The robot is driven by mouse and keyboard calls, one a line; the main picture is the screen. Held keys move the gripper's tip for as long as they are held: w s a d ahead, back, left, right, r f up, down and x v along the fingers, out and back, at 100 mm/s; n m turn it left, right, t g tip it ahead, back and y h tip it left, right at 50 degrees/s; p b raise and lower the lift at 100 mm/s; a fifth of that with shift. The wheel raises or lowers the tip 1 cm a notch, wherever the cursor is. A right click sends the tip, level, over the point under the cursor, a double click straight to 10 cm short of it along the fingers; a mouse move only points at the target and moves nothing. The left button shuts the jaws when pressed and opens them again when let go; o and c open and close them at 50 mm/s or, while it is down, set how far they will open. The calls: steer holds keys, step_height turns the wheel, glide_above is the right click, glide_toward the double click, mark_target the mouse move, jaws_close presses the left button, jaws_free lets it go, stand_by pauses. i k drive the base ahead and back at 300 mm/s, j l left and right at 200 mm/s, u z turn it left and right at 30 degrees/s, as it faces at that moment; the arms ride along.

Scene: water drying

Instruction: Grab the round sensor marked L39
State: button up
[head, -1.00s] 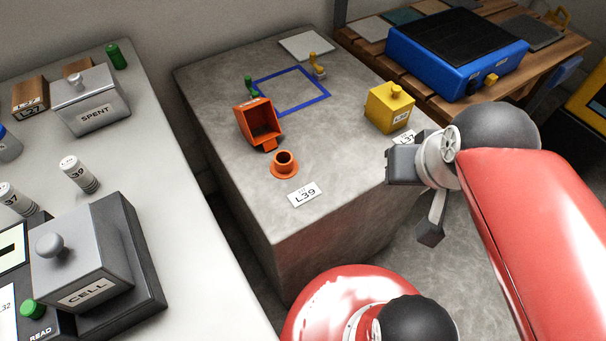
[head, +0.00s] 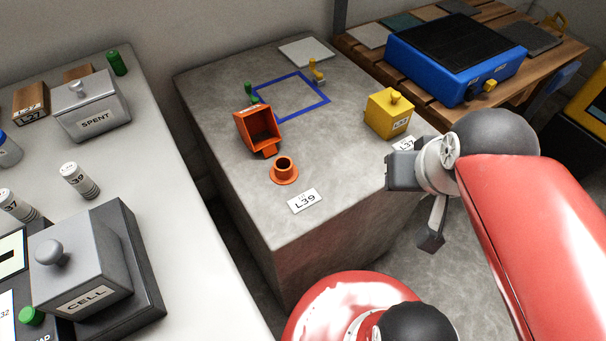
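A white ribbed round cylinder marked 39 (head: 80,181) lies tilted on the pale left table. Any letter before the 39 is not readable. A second such cylinder marked 37 (head: 18,206) is to its lower left. A white card reading L39 (head: 304,200) lies on the concrete block, in front of an orange round cup-like holder (head: 284,171). My gripper (head: 417,207) is at the right, over the block's right edge and the floor. Its two dark fingers are spread apart with nothing between them. It is far from the cylinder marked 39.
A grey CELL box (head: 82,265) and a SPENT box (head: 92,108) stand on the left table (head: 195,265). An orange open box (head: 258,130) and a yellow box (head: 388,113) stand on the block. A gap separates table and block.

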mark_target(71, 172)
steer(key=i+l+u, duration=0.15)
steer(key=l+u, duration=0.15)
steer(key=i+l+u, duration=0.1)
steer(key=l+u, duration=0.15)
steer(key=l, duration=0.2)
steer(key=u, duration=2.1)
